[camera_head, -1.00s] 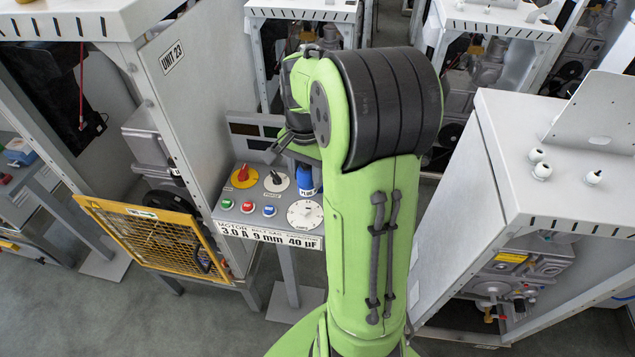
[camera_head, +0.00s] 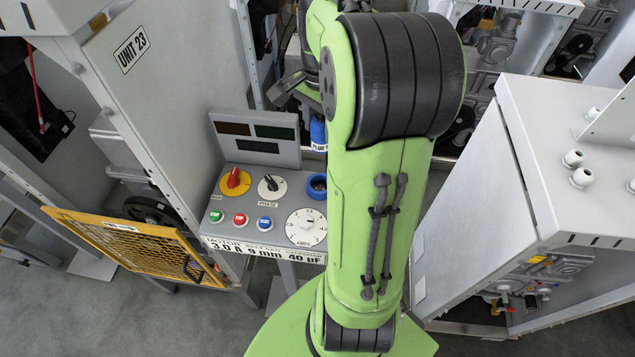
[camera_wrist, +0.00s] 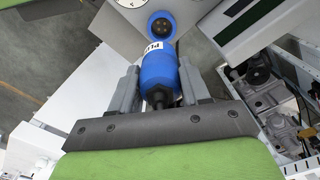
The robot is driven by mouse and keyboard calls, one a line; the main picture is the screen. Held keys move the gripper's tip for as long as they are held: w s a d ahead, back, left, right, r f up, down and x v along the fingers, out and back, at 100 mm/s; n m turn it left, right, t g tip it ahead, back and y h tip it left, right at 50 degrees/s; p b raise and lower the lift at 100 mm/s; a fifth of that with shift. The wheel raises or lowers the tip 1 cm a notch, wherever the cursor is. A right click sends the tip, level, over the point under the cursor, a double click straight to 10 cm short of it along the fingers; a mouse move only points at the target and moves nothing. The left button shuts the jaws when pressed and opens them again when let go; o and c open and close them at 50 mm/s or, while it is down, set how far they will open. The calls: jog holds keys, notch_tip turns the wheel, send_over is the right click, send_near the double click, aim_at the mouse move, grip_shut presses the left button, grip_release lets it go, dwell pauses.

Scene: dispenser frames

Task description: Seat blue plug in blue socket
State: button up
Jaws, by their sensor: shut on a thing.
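The blue plug (camera_wrist: 158,72) has a white label and a black cable end, and sits between the two grey fingers of my gripper (camera_wrist: 158,68) in the wrist view. My gripper is shut on it. The blue socket (camera_wrist: 162,26) is a round ring with a dark, holed face, just beyond the plug's front end. In the head view the plug (camera_head: 318,132) hangs above the socket (camera_head: 317,185) and apart from it. My green arm covers the plug's right side and part of my gripper there.
The socket is on a grey panel (camera_head: 213,226) with a yellow-red knob (camera_head: 234,180), a black knob (camera_head: 271,186), coloured buttons and a white dial (camera_head: 306,227). A display box (camera_head: 262,155) stands behind. A yellow mesh gate (camera_head: 130,245) and cabinets (camera_head: 545,150) flank it.

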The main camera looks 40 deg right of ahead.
aim_at(320, 146)
notch_tip(320, 146, down, 2)
jog(key=shift+f+b, duration=0.15)
jog(key=shift+b, duration=0.7)
jog(key=f+b, duration=0.4)
jog(key=shift+w+d+f, duration=0.1)
jog(key=shift+w+f, duration=0.1)
notch_tip(320, 146, down, 10)
jog(key=shift+r+b, duration=0.15)
jog(key=shift+b, duration=0.8)
jog(key=shift+f, duration=0.2)
jog(key=o, duration=1.3)
jog(key=shift+c, duration=0.2)
